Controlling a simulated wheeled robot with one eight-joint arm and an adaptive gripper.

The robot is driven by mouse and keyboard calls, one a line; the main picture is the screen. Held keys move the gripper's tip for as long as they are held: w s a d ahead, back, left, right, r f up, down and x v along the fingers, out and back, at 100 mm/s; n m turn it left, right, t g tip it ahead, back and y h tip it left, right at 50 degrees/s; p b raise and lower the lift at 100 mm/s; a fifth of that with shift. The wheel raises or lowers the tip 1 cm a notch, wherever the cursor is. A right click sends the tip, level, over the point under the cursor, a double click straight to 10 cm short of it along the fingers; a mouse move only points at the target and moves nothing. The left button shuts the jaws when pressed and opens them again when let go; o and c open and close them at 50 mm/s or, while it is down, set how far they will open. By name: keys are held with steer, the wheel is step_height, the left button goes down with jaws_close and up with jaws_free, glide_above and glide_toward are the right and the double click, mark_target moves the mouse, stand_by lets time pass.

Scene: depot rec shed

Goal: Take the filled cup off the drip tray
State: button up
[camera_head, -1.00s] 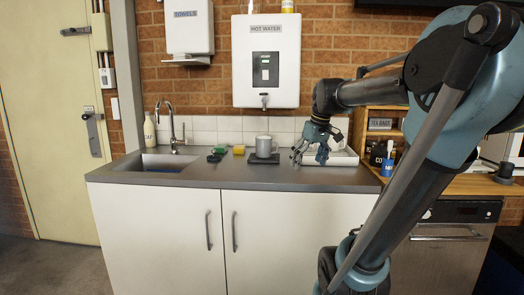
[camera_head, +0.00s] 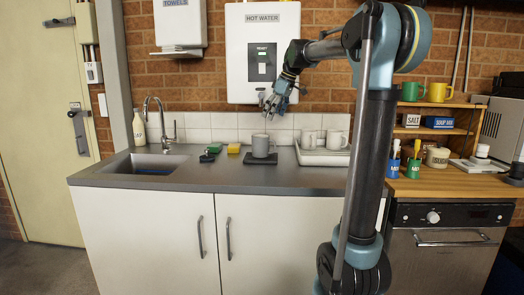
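A grey cup (camera_head: 261,145) stands upright on the dark drip tray (camera_head: 272,162) on the counter, below the hot water unit (camera_head: 263,50). What is inside the cup cannot be seen. My gripper (camera_head: 273,110) hangs in front of the lower part of the unit, above and slightly right of the cup and apart from it. Its fingers point down, look spread, and hold nothing that I can see. The gripper partly hides the unit's spout.
A white tray (camera_head: 318,158) with grey mugs (camera_head: 334,140) stands right of the drip tray. A yellow sponge (camera_head: 234,148), a green-and-dark item (camera_head: 212,149) and the sink (camera_head: 148,165) lie left. The wooden shelf (camera_head: 440,131) holds mugs and boxes at right.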

mark_target(261, 142)
steer(key=x, duration=1.5)
steer(key=shift+s+a, duration=0.15)
steer(key=shift+a, duration=0.05)
steer(key=c, duration=1.8)
steer(key=shift+r, duration=0.15)
